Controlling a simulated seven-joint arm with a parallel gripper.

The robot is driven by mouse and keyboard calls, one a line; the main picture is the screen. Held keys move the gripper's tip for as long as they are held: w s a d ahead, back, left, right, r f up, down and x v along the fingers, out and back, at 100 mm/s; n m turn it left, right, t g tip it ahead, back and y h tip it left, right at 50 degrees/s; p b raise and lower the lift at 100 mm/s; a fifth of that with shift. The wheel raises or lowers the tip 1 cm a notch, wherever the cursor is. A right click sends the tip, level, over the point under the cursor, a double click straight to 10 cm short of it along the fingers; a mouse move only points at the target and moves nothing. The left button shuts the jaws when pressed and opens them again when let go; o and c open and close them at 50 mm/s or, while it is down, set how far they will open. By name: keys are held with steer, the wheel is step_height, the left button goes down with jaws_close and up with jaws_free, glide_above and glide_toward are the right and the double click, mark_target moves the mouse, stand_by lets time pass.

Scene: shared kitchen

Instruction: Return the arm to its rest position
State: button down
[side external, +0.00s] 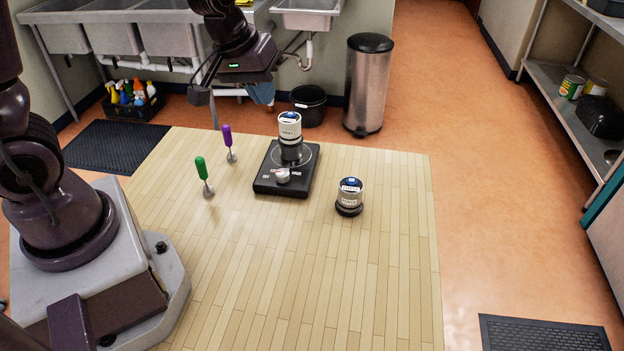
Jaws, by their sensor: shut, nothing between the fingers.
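My gripper (244,70) is raised at the top of the side external view, beyond the far edge of the wooden tabletop and in front of the sinks. It is shut, with nothing seen held in it. Its fingertips are dark and hard to make out against the background. My arm comes down into view from above it. No task object other than the arm is named.
A black burner (265,186) with a knob bears a white-and-black canister (290,128). A similar canister (349,192) stands to its right. Green-handled (201,168) and purple-handled (227,136) tools stand at left. The tabletop's front (300,290) is clear. A trash can (368,85) stands behind.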

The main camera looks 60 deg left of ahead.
steer(key=s+d+r+m, duration=0.2)
steer(key=s+r+m, duration=0.1)
steer(key=s+r, duration=0.3)
steer(key=s+d+r+m+t, duration=0.1)
steer(key=s+d+r+m, duration=0.2)
steer(key=s+r, duration=0.2)
steer(key=s, duration=0.3)
steer(key=shift+d+r+m, duration=0.3)
steer(key=shift+r+m, duration=0.1)
